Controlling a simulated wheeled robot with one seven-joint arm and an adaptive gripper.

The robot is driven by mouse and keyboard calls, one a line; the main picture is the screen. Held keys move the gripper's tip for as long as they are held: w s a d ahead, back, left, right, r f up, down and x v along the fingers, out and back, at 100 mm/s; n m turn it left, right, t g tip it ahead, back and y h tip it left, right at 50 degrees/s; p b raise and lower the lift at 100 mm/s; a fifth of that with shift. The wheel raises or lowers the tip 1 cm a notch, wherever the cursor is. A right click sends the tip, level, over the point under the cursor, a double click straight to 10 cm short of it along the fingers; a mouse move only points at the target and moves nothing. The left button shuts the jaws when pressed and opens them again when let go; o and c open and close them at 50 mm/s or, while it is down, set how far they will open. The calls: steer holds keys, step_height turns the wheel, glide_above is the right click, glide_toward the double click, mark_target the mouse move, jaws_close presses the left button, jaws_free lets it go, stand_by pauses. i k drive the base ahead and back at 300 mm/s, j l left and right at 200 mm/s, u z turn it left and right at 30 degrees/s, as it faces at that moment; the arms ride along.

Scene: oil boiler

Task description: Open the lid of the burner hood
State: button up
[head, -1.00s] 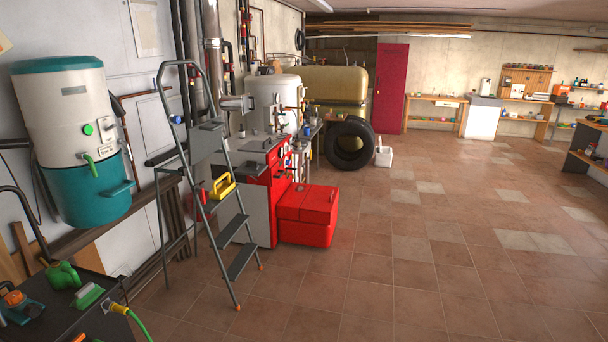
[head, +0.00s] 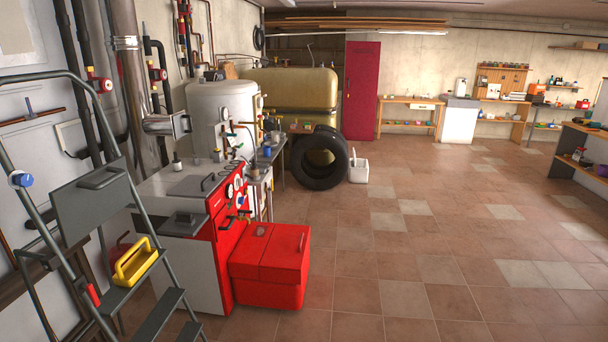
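The burner hood is the bright red box (head: 272,264) low on the front of the red and grey boiler (head: 197,229). Its top looks closed, with a seam across it and a small dark mark, perhaps a handle, on its upper face. The hood stands on the tiled floor, left of centre in the head view. My gripper is not in view, so its state and its distance from the hood do not show.
A grey stepladder (head: 105,215) with a yellow tool tray (head: 134,262) stands at the left, partly before the boiler. The tiled floor (head: 430,265) to the right is clear.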

mark_target(285, 249)
steer(key=i, duration=2.15)
steer(key=i+l+u, duration=0.15)
steer(key=i+u, duration=0.25)
steer(key=i, duration=0.2)
steer(key=i+l+u, duration=0.3)
steer(key=i+u, duration=0.15)
steer(key=i, duration=0.15)
steer(key=i+l+u, duration=0.4)
steer(key=i+l, duration=0.15)
